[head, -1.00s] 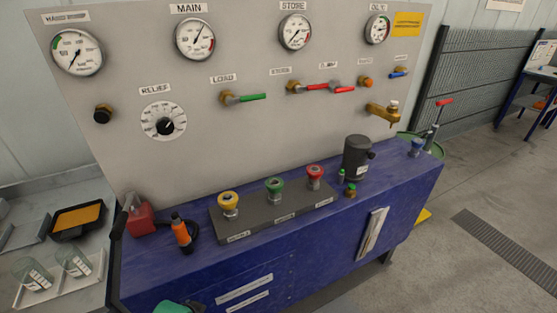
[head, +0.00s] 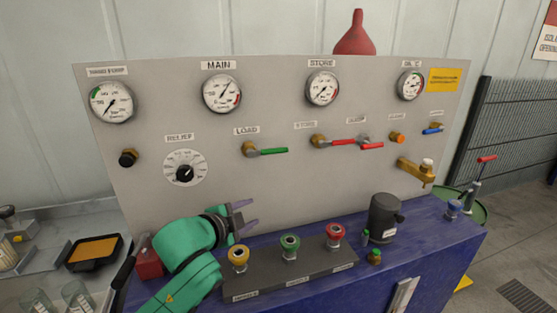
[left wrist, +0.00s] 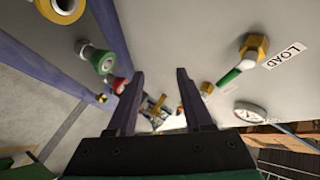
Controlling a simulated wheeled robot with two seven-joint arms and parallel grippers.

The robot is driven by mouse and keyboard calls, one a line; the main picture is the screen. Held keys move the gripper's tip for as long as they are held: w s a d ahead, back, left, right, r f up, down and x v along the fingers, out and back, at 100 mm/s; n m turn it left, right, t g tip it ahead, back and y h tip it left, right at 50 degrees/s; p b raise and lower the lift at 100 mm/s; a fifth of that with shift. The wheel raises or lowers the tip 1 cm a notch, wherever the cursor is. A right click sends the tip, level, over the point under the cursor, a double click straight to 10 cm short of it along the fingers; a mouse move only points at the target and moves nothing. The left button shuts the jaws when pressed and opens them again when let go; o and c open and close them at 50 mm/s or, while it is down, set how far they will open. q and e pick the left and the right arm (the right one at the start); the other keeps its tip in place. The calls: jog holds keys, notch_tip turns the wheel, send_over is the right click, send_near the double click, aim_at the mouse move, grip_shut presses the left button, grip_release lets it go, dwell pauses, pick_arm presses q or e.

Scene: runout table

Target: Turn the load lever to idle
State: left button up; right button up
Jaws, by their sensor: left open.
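The load lever (head: 268,152) has a green handle on a brass valve body, under the LOAD label on the grey panel. Its handle points right, roughly level. It also shows in the left wrist view (left wrist: 230,77) at the upper right, beside the LOAD label. My left gripper (head: 248,216) is open and empty, in front of the panel below and left of the lever, apart from it. Its two fingers (left wrist: 156,88) show in the left wrist view with nothing between them. My right gripper is in neither view.
Yellow (head: 238,255), green (head: 290,244) and red (head: 335,234) knobs stand on a dark block just below my left gripper. The relief dial (head: 185,169) is left of the lever; red-handled levers (head: 335,143) are right of it. A black canister (head: 385,216) stands on the blue bench.

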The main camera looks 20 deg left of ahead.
aim_at(276, 151)
pick_arm(q)
jog(key=w+r+m+t+h, duration=0.1)
jog(key=w+r+m+t, duration=0.3)
jog(key=r, duration=0.8)
jog(key=shift+m+g, duration=0.4)
jog(key=shift+g, duration=0.2)
jog(key=p+x, duration=0.5)
jog(key=x, duration=0.7)
jog(key=shift+w+d+f, duration=0.1)
jog(key=shift+w+f, duration=0.05)
jog(key=shift+w, duration=0.1)
jog(key=shift+w+d+f, duration=0.1)
jog(key=shift+w+f, duration=0.1)
jog(key=shift+w, duration=0.1)
grip_shut()
